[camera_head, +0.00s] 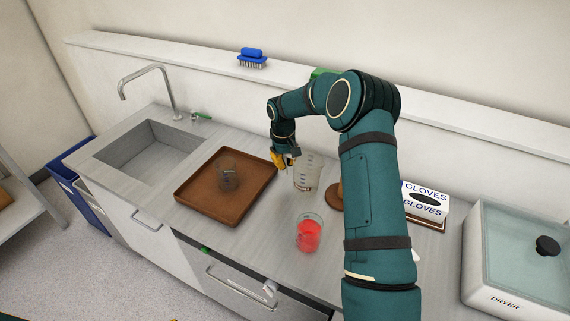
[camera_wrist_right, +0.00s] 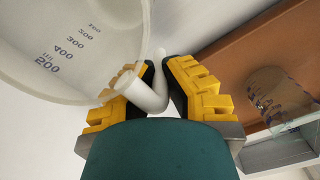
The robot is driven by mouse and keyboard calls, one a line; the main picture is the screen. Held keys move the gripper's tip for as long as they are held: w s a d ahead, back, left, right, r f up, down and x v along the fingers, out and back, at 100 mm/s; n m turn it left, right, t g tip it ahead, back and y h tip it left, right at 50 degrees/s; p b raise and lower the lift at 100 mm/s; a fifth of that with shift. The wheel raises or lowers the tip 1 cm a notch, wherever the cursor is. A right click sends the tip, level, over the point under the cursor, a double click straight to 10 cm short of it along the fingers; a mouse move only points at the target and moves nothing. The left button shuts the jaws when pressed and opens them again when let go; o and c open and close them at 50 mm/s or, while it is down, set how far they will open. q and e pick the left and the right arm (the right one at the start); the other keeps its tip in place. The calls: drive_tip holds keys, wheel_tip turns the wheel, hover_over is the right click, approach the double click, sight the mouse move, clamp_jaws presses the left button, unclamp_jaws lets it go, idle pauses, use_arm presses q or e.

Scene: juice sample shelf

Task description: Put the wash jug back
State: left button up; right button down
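The wash jug (camera_head: 307,174), clear with dark graduation marks, is on or just above the counter, right of the brown tray (camera_head: 182,197). I cannot tell whether its base touches. The jug fills the upper left of the right wrist view (camera_wrist_right: 70,50), marked 200 to 500. My right gripper (camera_head: 285,161) is at its left side. Its yellow fingers (camera_wrist_right: 160,78) are closed around the white handle (camera_wrist_right: 148,92). Only a small yellow tip of my left gripper (camera_head: 173,320) seems to show at the bottom edge of the head view.
A grey beaker (camera_head: 228,180) stands in the tray. A jug of red juice (camera_head: 309,235) stands near the front edge. A sink (camera_head: 152,150) lies left; a gloves box (camera_head: 424,200) and dryer (camera_head: 520,255) lie right. A blue brush (camera_head: 252,56) is on the ledge (camera_head: 190,54).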

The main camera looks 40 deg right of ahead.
drive_tip(key=shift+f, duration=0.4)
drive_tip(key=shift+f, duration=0.15)
drive_tip(key=c, duration=1.1)
unclamp_jaws()
drive_tip(key=shift+c, duration=0.2)
drive_tip(key=r, duration=1.2)
drive_tip(key=shift+w+a+r, duration=0.15)
drive_tip(key=shift+w+r, duration=0.05)
